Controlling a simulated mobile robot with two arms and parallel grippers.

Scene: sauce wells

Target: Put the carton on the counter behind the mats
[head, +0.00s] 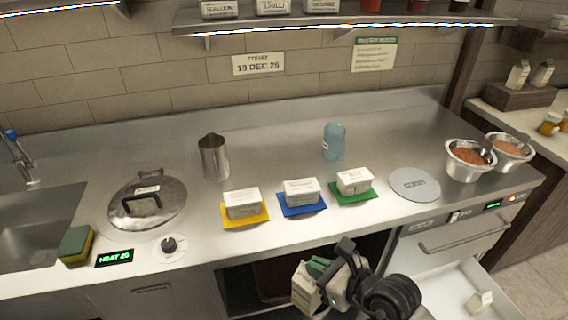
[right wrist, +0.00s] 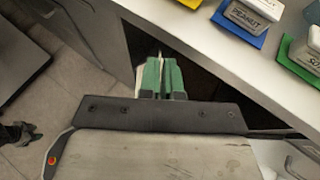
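My right gripper (head: 322,272) is in front of the counter, below its front edge, with its green fingers shut on a cream carton (head: 304,288). The carton hangs tilted before the open dark space under the counter. In the right wrist view the green fingers (right wrist: 160,78) are close together, and only a pale strip of the carton (right wrist: 140,77) shows beside them. The yellow mat (head: 259,217), blue mat (head: 303,209) and green mat (head: 352,198) lie in a row on the counter (head: 270,160), each with a white labelled tub on it. My left gripper is out of view.
Behind the mats stand a steel jug (head: 214,157) and a blue bottle (head: 334,142), with bare counter between them. A lidded pan (head: 148,205) is at left. A grey disc (head: 414,184) and sauce bowls (head: 465,166) are at right. An open drawer (head: 450,280) holds another small carton (head: 480,301).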

